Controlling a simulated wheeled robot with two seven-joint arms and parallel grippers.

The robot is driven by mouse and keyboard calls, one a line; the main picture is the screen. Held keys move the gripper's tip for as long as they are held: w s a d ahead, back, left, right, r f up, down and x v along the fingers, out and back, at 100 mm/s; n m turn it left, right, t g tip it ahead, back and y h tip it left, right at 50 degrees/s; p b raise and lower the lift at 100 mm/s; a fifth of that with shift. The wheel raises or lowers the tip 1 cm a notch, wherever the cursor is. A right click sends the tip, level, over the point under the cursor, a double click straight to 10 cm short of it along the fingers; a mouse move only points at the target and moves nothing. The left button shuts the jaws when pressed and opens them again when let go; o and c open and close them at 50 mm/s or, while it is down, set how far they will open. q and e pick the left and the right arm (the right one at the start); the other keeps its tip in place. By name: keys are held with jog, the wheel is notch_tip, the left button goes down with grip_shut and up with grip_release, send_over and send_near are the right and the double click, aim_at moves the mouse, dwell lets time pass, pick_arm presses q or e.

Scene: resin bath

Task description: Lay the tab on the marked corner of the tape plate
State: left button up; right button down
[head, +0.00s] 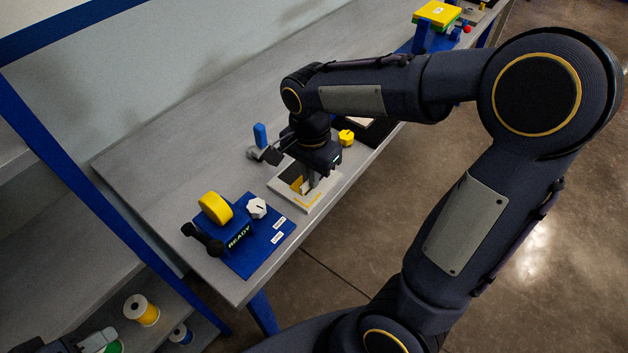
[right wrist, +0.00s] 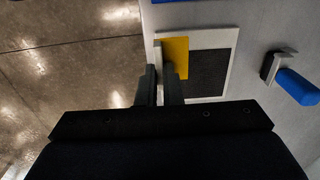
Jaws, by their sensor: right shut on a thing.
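The tape plate (head: 320,199) is a pale flat plate with a dark square on the bench. In the right wrist view the plate (right wrist: 222,39) shows its dark square and pale border. A yellow piece (right wrist: 177,55), which looks like the tab, overlaps one corner of the dark square; the corner mark under it is hidden. I cannot tell whether the tab touches the plate. My left gripper (head: 92,342) is partly seen at the bottom left.
A yellow knob (head: 346,138) is to the right. A blue READY station (head: 262,250) with a yellow roll (head: 215,208) is at the left. Spools (head: 141,310) sit on the lower shelf.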

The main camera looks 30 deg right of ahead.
aim_at(314, 194)
jog(key=f, duration=0.1)
jog(key=w+d+f, duration=0.1)
jog(key=w+f, duration=0.1)
jog(key=shift+d+f, duration=0.2)
jog(key=shift+d, duration=0.2)
jog(key=shift+w+d+f, duration=0.1)
jog(key=shift+w+f, duration=0.1)
jog(key=shift+f, duration=1.55)
jog(key=shift+f, duration=0.25)
jog(key=c, duration=1.6)
grip_release()
